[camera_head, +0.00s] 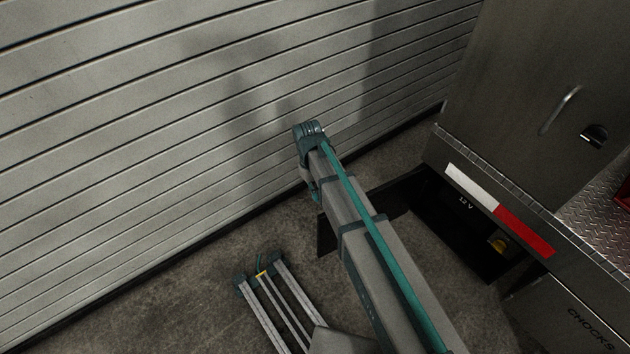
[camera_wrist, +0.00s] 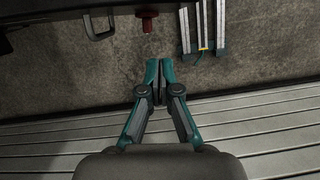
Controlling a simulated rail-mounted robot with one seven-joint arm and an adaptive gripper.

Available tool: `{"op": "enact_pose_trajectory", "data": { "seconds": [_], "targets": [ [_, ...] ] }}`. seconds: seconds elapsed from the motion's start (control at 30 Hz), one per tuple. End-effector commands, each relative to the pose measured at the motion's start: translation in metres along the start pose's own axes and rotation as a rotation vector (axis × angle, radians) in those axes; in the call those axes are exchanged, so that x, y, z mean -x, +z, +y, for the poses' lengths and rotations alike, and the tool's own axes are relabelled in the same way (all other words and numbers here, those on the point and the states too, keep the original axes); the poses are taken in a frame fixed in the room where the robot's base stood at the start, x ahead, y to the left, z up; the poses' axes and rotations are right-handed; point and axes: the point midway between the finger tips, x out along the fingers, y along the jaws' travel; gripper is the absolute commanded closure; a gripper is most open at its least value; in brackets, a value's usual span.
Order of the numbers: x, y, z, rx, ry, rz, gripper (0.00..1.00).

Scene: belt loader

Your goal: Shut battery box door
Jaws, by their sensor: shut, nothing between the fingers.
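The battery box (camera_head: 452,222) is a dark open compartment under the vehicle's deck, marked 12 V. Its dark door (camera_head: 326,238) stands swung out to the left, and my arm crosses in front of its middle. My gripper (camera_head: 315,192) points down beyond the door, on the shutter-wall side, partly hidden by my wrist. In the wrist view my gripper (camera_wrist: 158,95) is shut with its fingertips together, empty and apart from anything. A dark panel with a handle (camera_wrist: 97,27) is at the upper left there, probably the door. A red knob (camera_wrist: 147,20) shows beside it.
A ribbed shutter wall (camera_head: 200,120) runs close behind my gripper. A grey cabinet (camera_head: 530,90) with a handle stands above the deck, and a box marked CHOCKS (camera_head: 565,310) is at the lower right.

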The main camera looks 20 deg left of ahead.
Motion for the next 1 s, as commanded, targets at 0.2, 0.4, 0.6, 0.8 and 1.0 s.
{"op": "enact_pose_trajectory", "data": {
  "seconds": [0.2, 0.4, 0.6, 0.8, 1.0],
  "targets": [
    [-0.023, 0.018, 0.0, -0.001, 0.0, -0.001, 1.0],
    [-0.028, 0.035, 0.0, -0.001, 0.0, 0.001, 1.0],
    [-0.031, 0.039, 0.0, -0.001, 0.0, 0.001, 1.0],
    [-0.031, 0.039, 0.0, -0.001, 0.0, 0.001, 1.0],
    [-0.031, 0.041, -0.002, 0.008, 0.002, 0.001, 1.0]
  ]
}}
